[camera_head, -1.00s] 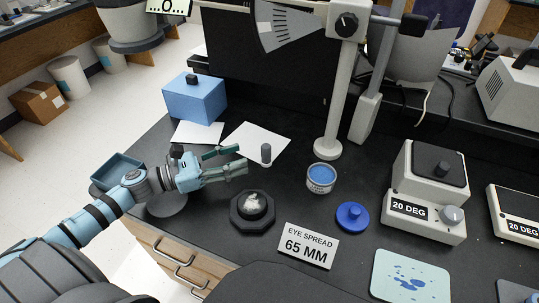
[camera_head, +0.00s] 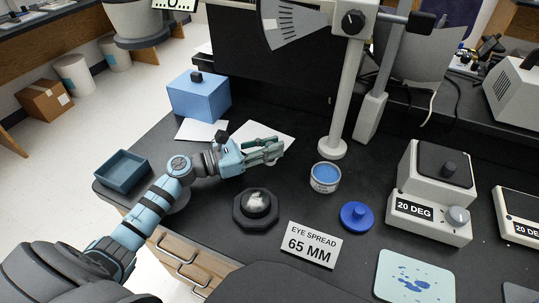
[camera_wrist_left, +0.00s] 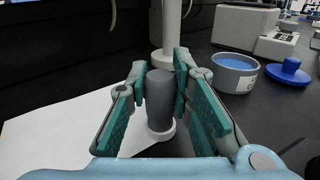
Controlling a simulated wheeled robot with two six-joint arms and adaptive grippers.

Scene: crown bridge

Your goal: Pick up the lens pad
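I take the lens pad to be the small grey upright cylinder on a round white base (camera_wrist_left: 160,100); no label confirms this. In the left wrist view it stands upright between the green-padded fingers of my left gripper (camera_wrist_left: 161,88). The fingers are spread to either side of it, and I see no clear grip on it. My right gripper is not in view.
A dark octagonal holder with a shiny dome (camera_head: 256,204), a tub of blue stuff (camera_head: 325,178) and a blue knobbed disc (camera_head: 356,216) stand nearby. A white post (camera_head: 345,110) rises behind. A blue tray (camera_head: 122,172) and a blue box (camera_head: 198,97) are at left.

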